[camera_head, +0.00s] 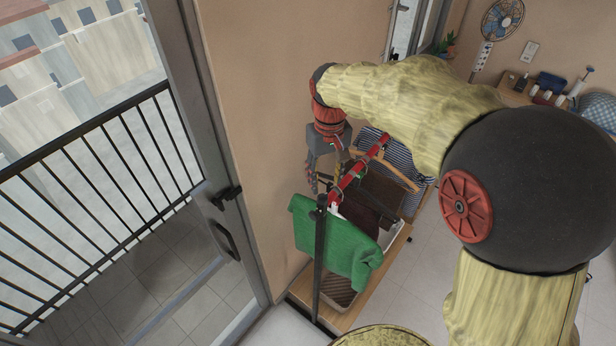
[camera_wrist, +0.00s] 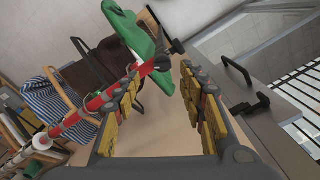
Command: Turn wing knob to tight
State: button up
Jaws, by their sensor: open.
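A red-and-white rail (camera_head: 358,174) runs to a black upright post (camera_head: 319,255) in the head view. The rail also crosses the wrist view (camera_wrist: 88,108) diagonally. A small dark fitting (camera_wrist: 163,63) sits at the rail's end in the wrist view and may be the wing knob. Its wings and turn position are too small to tell. My gripper (camera_head: 325,182) points down beside the rail's near end, close to the wall. In the wrist view my gripper (camera_wrist: 162,76) is open, its yellow-padded fingers apart, with the fitting just beyond and between the tips. I see nothing held.
A green cloth (camera_head: 335,238) hangs on the rack, with dark and striped cloths behind it. A wooden hanger (camera_head: 385,172) is on the rail. The tan wall (camera_head: 270,130) and a glass door with a handle (camera_head: 226,196) stand close on the left. Baskets are below.

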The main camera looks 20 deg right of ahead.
aim_at(323, 195)
jog(key=shift+w+a+r, duration=0.15)
jog(key=shift+w+r, duration=0.3)
jog(key=shift+w, duration=0.25)
jog(key=shift+s+a+f+p, duration=0.15)
jog(key=shift+s+f+p, duration=0.2)
jog(key=shift+s+f, duration=0.65)
jog(key=f, duration=0.2)
jog(key=w+f, duration=0.1)
jog(key=f, duration=0.1)
jog(key=shift+p, duration=0.4)
jog(key=shift+s+f, duration=0.2)
jog(key=shift+f, duration=0.4)
jog(key=shift+w+f, duration=0.15)
jog(key=shift+f, duration=0.05)
jog(key=shift+c, duration=0.8)
grip_shut()
